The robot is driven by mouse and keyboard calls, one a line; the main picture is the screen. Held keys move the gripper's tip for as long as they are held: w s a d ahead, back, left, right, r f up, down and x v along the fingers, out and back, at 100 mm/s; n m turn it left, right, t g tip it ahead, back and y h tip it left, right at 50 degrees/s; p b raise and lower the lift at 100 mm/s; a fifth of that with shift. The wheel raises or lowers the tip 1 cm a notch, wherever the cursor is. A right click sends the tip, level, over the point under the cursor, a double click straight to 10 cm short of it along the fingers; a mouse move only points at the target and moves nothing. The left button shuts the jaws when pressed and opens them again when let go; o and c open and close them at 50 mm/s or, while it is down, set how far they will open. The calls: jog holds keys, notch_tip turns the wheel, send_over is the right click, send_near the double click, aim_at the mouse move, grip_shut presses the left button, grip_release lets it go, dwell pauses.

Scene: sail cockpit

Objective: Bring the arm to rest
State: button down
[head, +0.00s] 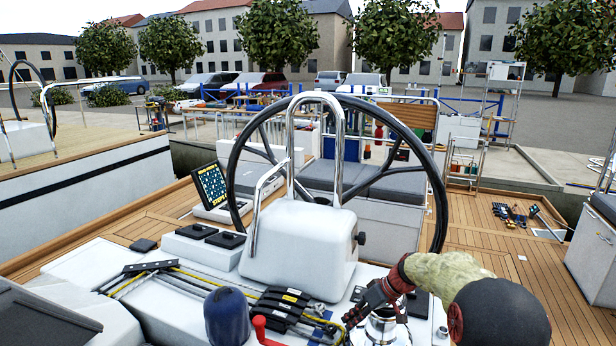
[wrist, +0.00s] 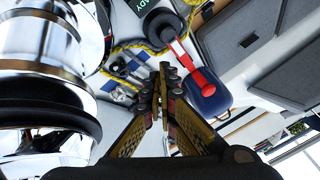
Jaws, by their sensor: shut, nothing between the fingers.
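My gripper (head: 352,318) is at the lower middle of the head view, over the white cockpit console (head: 80,266) and just left of a chrome winch (head: 386,328). In the wrist view the fingers of my gripper (wrist: 164,72) are together with nothing between them. The winch (wrist: 40,60) fills the left of that view, close beside the fingers. My arm comes in from the lower right of the head view and partly hides the winch.
A steering wheel (head: 233,150) stands behind the white pedestal (head: 300,240). Black clutches (head: 280,306), a red handle (head: 262,328), a yellow rope (head: 215,283) and a blue drum (head: 227,316) sit left of my gripper. Wooden deck (head: 520,262) at right is mostly clear.

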jog(key=s+d+r+m+t+h+b, duration=0.1)
jog(key=s+r, duration=0.4)
jog(key=s, duration=0.8)
jog(key=s+d+r+m+t+h+b, duration=0.1)
jog(key=s+d+r+m+h, duration=0.2)
jog(key=s, duration=1.1)
jog(key=s+d+r+m+t+h+b, duration=0.1)
jog(key=s+d+r+m+h, duration=0.1)
jog(key=s+r, duration=0.6)
jog(key=s, duration=0.6)
jog(key=shift+s+d+m+t+h, duration=0.2)
jog(key=shift+m+t+h, duration=0.1)
jog(key=shift+t, duration=0.1)
